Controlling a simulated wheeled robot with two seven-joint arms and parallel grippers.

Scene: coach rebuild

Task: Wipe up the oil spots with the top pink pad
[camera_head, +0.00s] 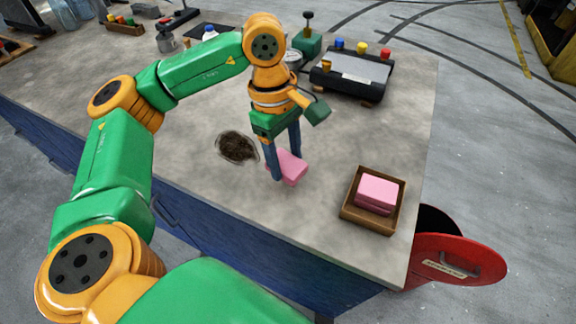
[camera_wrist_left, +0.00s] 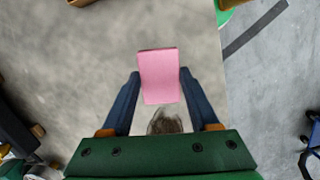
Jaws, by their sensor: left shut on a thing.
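My left gripper (camera_head: 284,164) is shut on a pink pad (camera_head: 291,167), low at the bench top. The pad also shows between the two blue fingers in the left wrist view (camera_wrist_left: 159,76). A dark oil spot (camera_head: 237,147) lies on the bench just left of the pad, and part of it shows in the left wrist view (camera_wrist_left: 164,122). Other pink pads (camera_head: 378,193) sit stacked in a brown wooden tray (camera_head: 358,220) at the right. I cannot tell whether the held pad touches the bench. My right gripper is not in view.
The grey bench top (camera_head: 330,135) is clear between the pad and the tray. A black device with coloured knobs (camera_head: 350,72) stands at the back right. A red bin with an open lid (camera_head: 455,260) stands on the floor beyond the bench's right edge.

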